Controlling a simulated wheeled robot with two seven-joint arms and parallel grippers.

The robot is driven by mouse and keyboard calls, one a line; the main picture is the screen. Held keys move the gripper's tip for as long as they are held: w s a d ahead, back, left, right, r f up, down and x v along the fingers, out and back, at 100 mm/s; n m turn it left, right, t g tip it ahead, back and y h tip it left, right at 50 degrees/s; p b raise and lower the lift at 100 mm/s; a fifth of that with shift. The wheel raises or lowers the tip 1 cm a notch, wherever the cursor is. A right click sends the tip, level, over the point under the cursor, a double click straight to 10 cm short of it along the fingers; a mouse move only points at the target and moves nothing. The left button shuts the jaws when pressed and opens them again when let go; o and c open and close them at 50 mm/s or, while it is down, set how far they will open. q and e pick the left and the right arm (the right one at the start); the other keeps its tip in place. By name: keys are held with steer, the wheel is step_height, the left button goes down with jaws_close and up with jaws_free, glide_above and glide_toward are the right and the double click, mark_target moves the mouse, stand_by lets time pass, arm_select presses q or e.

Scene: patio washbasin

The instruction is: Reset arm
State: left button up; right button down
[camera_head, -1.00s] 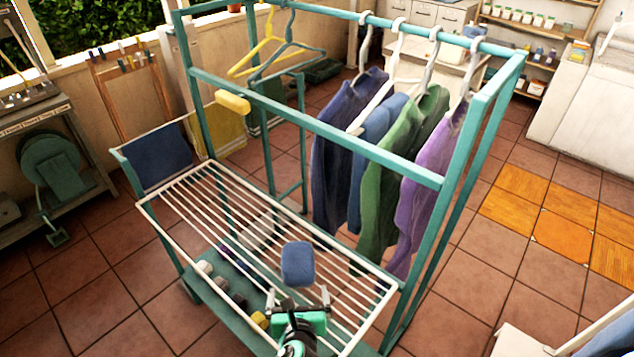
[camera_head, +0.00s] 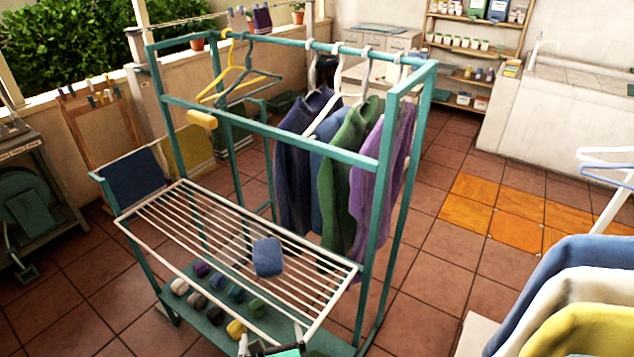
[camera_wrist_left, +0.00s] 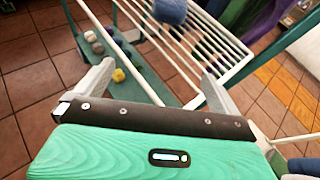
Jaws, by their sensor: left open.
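My left gripper (camera_head: 271,342) shows at the bottom edge of the head view, at the near side of the drying rack. In the left wrist view the gripper (camera_wrist_left: 152,85) is open, its two grey fingers wide apart with nothing between them. A blue rolled cloth (camera_head: 268,257) lies on the white slatted shelf (camera_head: 190,215); it also shows at the top of the left wrist view (camera_wrist_left: 170,10), beyond the fingers and apart from them. My right gripper is in neither view.
The teal rack (camera_head: 270,130) carries hanging purple, green and blue shirts and empty hangers. Several small rolls, one yellow (camera_head: 236,329), sit on its lower shelf. Tiled floor (camera_head: 415,270) is clear between.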

arm_select(q)
steer(key=s+a+f+n+g, duration=0.2)
steer(key=s+a+n+g, duration=0.35)
steer(key=a+n, duration=0.7)
steer(key=s+r+n+g+h, duration=0.35)
steer(key=s+n, duration=0.95)
steer(key=n, duration=0.5)
step_height(320, 180, down, 31)
steer(key=g, duration=0.2)
steer(key=s+a+f, duration=0.2)
steer(key=s+f, duration=0.8)
steer(key=s+a+f+g, duration=0.1)
steer(key=s+f, duration=0.8)
steer(key=f, duration=0.1)
steer(key=shift+s+a+f+y, duration=0.2)
steer(key=shift+s+a+y, duration=0.15)
steer(key=shift+a, duration=0.05)
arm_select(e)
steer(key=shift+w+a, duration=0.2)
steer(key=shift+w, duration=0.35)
